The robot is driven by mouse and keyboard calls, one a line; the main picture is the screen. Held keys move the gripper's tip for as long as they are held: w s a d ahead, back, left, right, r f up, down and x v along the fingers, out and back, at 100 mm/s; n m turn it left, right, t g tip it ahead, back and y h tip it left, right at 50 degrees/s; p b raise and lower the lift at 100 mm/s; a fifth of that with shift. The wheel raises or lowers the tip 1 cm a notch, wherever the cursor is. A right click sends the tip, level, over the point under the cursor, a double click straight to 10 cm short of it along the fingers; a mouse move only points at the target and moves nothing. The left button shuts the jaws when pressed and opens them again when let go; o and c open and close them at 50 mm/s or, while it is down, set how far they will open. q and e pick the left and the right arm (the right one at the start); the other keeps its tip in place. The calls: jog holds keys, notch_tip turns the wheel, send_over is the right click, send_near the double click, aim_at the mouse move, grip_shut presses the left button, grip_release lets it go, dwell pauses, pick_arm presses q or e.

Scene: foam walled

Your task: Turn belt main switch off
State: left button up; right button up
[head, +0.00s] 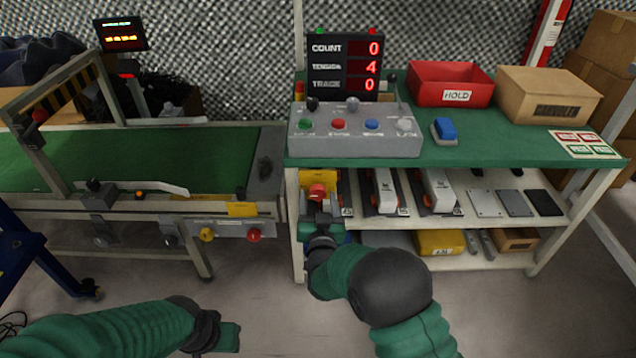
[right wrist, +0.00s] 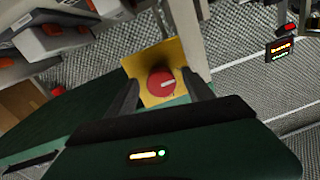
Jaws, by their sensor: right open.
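The main switch is a red round knob (head: 317,191) on a yellow plate (head: 318,176), at the left end of the bench under its top. In the right wrist view the red knob (right wrist: 161,83) has a pale pointer mark and sits on its yellow plate (right wrist: 148,57). My right gripper (head: 321,208) is open just in front of the switch. In the right wrist view its two fingers (right wrist: 160,92) stand either side of the knob with visible gaps. My left gripper (head: 212,336) is low at the bottom of the head view, away from the switch; its jaws are unclear.
The green conveyor belt (head: 150,155) lies left, with another red button (head: 254,235) on its frame. The bench top (head: 480,150) carries a grey control box (head: 355,142), a lit display (head: 345,66), a red HOLD bin (head: 450,84) and a cardboard box (head: 548,95). Shelves below hold tools.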

jog(key=shift+w, duration=0.35)
pick_arm(q)
jog(key=shift+w+r, duration=0.1)
jog(key=shift+w, duration=0.3)
pick_arm(e)
jog(key=shift+r, duration=0.1)
grip_shut()
